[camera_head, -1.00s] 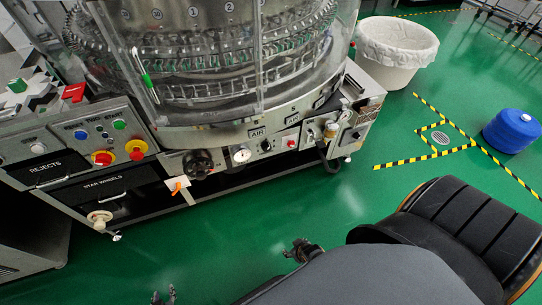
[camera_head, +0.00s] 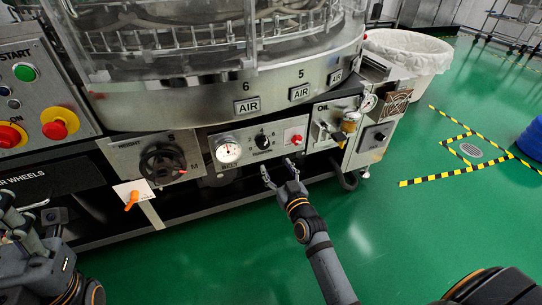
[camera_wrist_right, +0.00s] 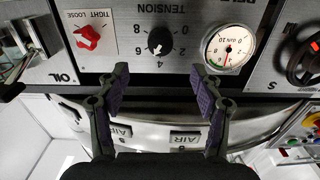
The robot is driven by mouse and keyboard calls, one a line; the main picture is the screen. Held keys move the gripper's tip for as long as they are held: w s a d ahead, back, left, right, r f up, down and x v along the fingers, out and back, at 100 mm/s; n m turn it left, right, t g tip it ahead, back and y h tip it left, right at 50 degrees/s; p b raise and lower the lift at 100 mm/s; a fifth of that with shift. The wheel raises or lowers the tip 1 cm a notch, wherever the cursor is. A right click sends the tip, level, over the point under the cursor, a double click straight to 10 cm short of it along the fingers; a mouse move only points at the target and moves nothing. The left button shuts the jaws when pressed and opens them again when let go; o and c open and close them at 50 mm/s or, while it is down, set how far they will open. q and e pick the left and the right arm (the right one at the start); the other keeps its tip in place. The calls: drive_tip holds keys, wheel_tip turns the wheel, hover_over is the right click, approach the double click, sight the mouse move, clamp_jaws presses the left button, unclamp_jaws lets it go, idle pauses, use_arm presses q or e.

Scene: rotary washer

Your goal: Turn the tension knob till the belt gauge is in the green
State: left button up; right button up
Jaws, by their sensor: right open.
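The tension knob (camera_head: 263,141), small and black, is on the silver belt panel, with the round white belt gauge (camera_head: 228,150) to its left. In the right wrist view the picture is turned over; the knob (camera_wrist_right: 160,41) shows near the top middle and the gauge (camera_wrist_right: 228,47) to its right.
A red tight/loose switch (camera_head: 295,137) is right of the knob. A black handwheel (camera_head: 163,163) is at the left, with an orange-handled part (camera_head: 132,200) below it. The oil unit (camera_head: 349,122) juts out at the right. The clear guard overhangs above. The green floor in front is free.

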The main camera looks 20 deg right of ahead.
sight(264, 146)
drive_tip(key=w+b, duration=0.1)
drive_tip(key=w, duration=0.9)
drive_tip(key=shift+w+a, duration=0.15)
drive_tip(key=shift+w, duration=0.1)
drive_tip(key=c, duration=1.1)
drive_tip(key=m+p, duration=0.1)
drive_tip(key=m, duration=0.1)
drive_tip(key=shift+a+r+m+p, duration=0.1)
drive_tip(key=shift+r+m+p, duration=0.2)
drive_tip(key=shift+p, duration=0.1)
drive_tip(key=shift+c, duration=0.2)
drive_tip(key=shift+f+m, duration=0.1)
drive_tip(key=shift+m, duration=0.6)
drive_tip(key=shift+f+m, duration=0.15)
drive_tip(key=shift+m, duration=0.25)
drive_tip(key=o, duration=1.1)
drive_tip(key=shift+o, duration=0.2)
